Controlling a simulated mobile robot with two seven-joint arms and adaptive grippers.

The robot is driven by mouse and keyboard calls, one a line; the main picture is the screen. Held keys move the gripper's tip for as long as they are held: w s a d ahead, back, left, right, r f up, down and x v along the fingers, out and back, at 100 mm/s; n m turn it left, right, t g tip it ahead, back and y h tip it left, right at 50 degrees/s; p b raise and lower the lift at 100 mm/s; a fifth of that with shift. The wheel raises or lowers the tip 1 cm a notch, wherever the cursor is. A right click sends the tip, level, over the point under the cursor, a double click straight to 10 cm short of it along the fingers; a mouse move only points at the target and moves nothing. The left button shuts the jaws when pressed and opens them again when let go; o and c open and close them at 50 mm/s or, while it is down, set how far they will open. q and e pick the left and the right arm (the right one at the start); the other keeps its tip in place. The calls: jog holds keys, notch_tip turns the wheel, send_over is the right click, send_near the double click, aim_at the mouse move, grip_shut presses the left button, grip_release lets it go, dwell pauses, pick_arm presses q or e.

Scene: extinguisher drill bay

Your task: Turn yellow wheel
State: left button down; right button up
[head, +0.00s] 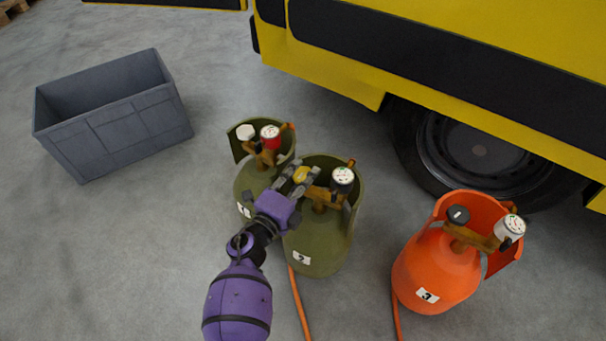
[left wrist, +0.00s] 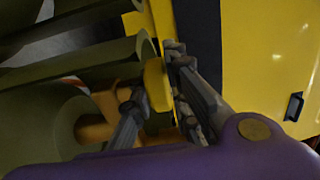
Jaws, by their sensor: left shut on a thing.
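The yellow wheel (head: 301,175) is on the valve of the green cylinder marked 2 (head: 318,245), which stands upright on the floor. My left gripper (head: 300,178) is shut on this wheel. The left wrist view shows the yellow wheel (left wrist: 157,85) between the two fingers of the left gripper (left wrist: 155,95). A gauge with a white face (head: 343,178) sits on the right side of the same valve. The fingers hide part of the wheel. My right gripper is not in view.
A green cylinder marked 1 (head: 246,184) stands close behind, with a white knob and red gauge. An orange cylinder marked 3 (head: 434,273) stands right. A grey bin (head: 130,130) is far left. A yellow vehicle (head: 340,65) with a black tyre (head: 412,155) borders the back.

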pick_arm(q)
jog(key=shift+a+h, duration=0.1)
jog(key=shift+h, duration=0.2)
jog(key=shift+f+m+g+h, duration=0.1)
jog(key=shift+m+g+h, duration=1)
jog(key=shift+m+h, duration=0.1)
jog(key=shift+f+m+g+h+b, duration=0.1)
jog(key=shift+m+g+h+b, duration=0.3)
jog(key=shift+m+g+h, duration=0.5)
jog(key=shift+f+m+g+h+b, duration=0.1)
jog(key=shift+m+g+h+b, duration=0.6)
jog(key=shift+g, duration=0.4)
jog(key=m+g+h+b, duration=0.1)
jog(key=m+g+b, duration=0.1)
jog(key=shift+g, duration=0.4)
jog(key=shift+m+g+h+b, duration=0.4)
jog(key=shift+g+b, duration=0.2)
jog(key=shift+b, duration=0.05)
jog(key=shift+r+m+g+b, duration=0.25)
jog(key=shift+m+g+b, duration=0.05)
jog(key=shift+g+b, duration=0.1)
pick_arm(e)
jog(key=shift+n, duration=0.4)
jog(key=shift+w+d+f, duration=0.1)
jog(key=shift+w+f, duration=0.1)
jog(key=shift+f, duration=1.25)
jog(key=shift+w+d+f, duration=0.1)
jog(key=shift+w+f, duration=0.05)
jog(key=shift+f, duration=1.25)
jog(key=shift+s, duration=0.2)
